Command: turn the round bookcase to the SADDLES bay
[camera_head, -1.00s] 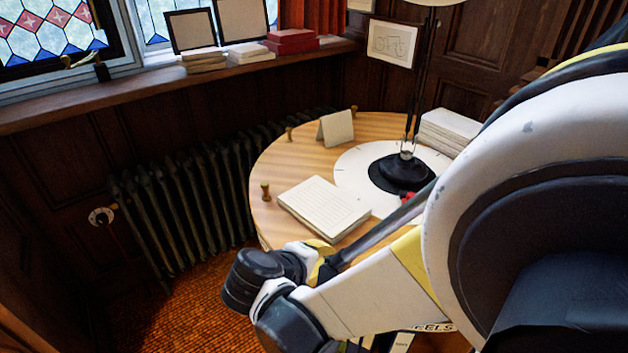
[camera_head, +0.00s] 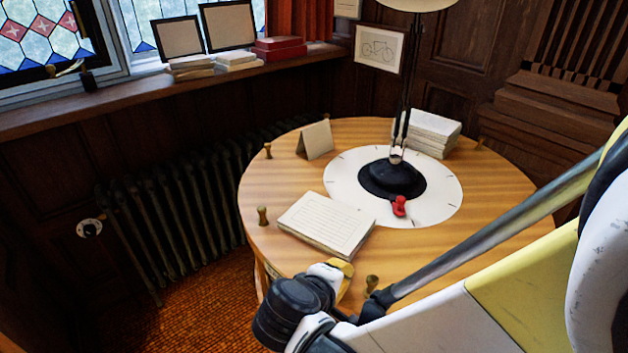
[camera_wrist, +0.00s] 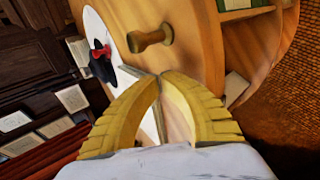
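The round bookcase (camera_head: 465,250) has a light wooden top with brass pegs around its rim, including a left peg (camera_head: 263,216) and a front peg (camera_head: 371,283). A white dial (camera_head: 440,205) with a red pointer (camera_head: 399,206) sits on top, under a lamp's black base. No bay label is readable now. My gripper (camera_head: 346,272) is at the front rim, just left of the front peg. In the wrist view its yellow fingers (camera_wrist: 158,77) meet at the tips, shut and empty. A brass peg (camera_wrist: 152,37) stands just beyond them, apart. An open bay (camera_wrist: 238,60) shows at right.
A paper stack (camera_head: 325,223), a folded card (camera_head: 315,140) and white books (camera_head: 430,132) rest on the top. The lamp pole (camera_head: 404,90) rises from its middle. A radiator (camera_head: 165,225) and panelled wall stand behind. Orange carpet (camera_head: 215,305) is clear at lower left.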

